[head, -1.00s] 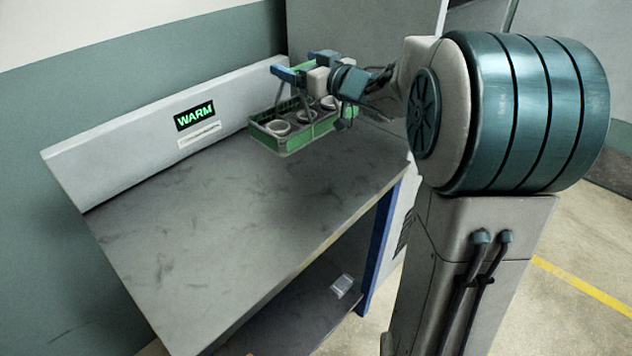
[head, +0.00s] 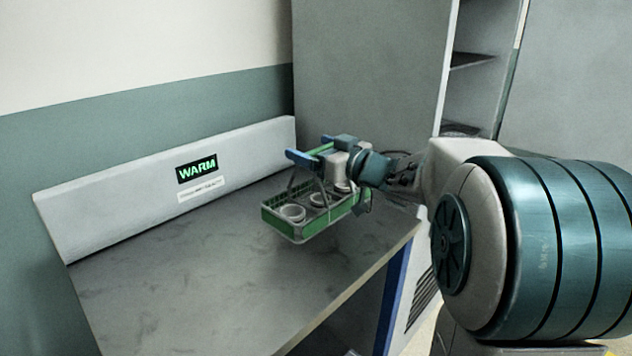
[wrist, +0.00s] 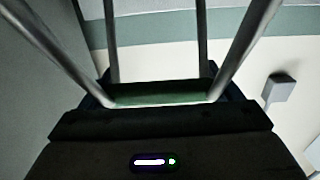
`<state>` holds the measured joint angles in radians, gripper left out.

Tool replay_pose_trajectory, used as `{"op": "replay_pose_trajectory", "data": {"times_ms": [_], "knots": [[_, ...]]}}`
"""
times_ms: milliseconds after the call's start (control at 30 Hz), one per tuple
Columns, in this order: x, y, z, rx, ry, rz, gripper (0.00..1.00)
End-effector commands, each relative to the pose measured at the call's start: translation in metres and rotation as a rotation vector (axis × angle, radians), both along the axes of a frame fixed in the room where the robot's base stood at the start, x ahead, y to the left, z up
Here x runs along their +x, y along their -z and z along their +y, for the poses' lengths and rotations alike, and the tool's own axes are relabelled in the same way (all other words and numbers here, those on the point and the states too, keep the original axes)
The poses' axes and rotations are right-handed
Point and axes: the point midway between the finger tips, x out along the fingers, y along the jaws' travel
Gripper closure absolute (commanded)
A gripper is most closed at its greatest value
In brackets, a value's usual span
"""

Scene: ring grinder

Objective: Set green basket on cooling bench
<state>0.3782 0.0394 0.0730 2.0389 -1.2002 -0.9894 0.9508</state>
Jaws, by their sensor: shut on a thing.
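The green basket (head: 309,231) holds several grey ring-like parts. It is at the far end of the cooling bench (head: 190,285), over its grey top and seemingly a little above it; I cannot tell for sure whether its base touches. My gripper (head: 318,160) is above the basket and shut on its handle. In the wrist view the green handle grip (wrist: 160,95) lies between the dark jaws, with grey handle bars running away from it. The basket's body is not clear in the wrist view.
The bench's back panel carries a lit WARM sign (head: 197,168) and a white label (head: 201,189). A tall grey cabinet (head: 370,90) with open shelves stands behind the far end. The near bench top is bare.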

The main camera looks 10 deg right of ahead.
Motion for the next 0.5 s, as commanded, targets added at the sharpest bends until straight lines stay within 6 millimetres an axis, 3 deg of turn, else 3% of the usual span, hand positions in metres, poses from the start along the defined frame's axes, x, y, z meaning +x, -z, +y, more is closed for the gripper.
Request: {"op": "replay_pose_trajectory", "data": {"times_ms": [300, 500], "knots": [[0.0, 0.044, 0.001, 0.001, -0.001, -0.002, 0.64], [0.0, 0.048, 0.001, 0.001, -0.001, -0.004, 0.64]]}}
